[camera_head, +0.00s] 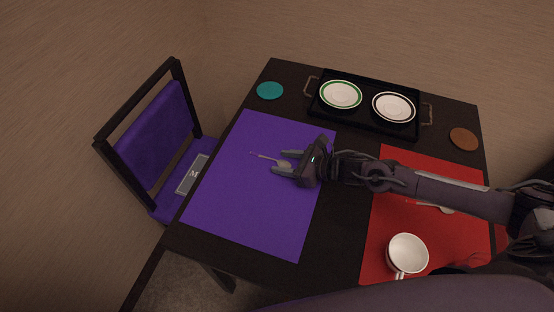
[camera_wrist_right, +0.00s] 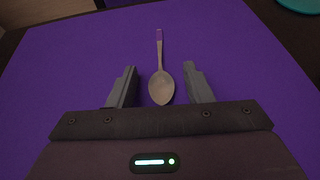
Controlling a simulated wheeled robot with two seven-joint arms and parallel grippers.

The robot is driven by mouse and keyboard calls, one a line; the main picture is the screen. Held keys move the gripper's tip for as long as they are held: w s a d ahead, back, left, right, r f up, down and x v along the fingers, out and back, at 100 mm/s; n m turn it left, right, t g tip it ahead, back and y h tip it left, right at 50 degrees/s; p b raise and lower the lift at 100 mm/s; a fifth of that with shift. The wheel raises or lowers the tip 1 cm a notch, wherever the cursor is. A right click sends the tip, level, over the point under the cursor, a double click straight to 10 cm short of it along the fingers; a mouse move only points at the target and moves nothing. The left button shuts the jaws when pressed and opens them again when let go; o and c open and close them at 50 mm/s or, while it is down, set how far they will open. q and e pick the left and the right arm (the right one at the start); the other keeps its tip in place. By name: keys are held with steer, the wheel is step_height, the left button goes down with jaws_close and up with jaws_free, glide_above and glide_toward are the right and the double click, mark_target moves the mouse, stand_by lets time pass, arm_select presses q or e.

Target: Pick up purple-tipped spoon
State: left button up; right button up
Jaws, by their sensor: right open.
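The purple-tipped spoon (camera_wrist_right: 161,84) lies on the purple mat (camera_head: 246,217). In the right wrist view its bowl sits between my right gripper's open fingers and its purple-tipped handle points away from the gripper. In the head view the spoon (camera_head: 268,158) shows just left of the fingers, its bowl close to them. My right gripper (camera_head: 283,162) is open, with a gap between each finger and the bowl in the wrist view (camera_wrist_right: 161,88). Whether the fingertips touch the mat cannot be told. My left gripper is not in view.
A black tray (camera_head: 366,120) with two saucers stands at the back. A red mat (camera_head: 385,225) at right bears another spoon (camera_head: 446,210) and a white cup (camera_head: 407,254). A teal coaster (camera_head: 270,90) and a brown coaster (camera_head: 463,139) lie near the back corners. A purple chair (camera_head: 155,137) stands left.

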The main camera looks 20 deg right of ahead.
steer(key=c, duration=1)
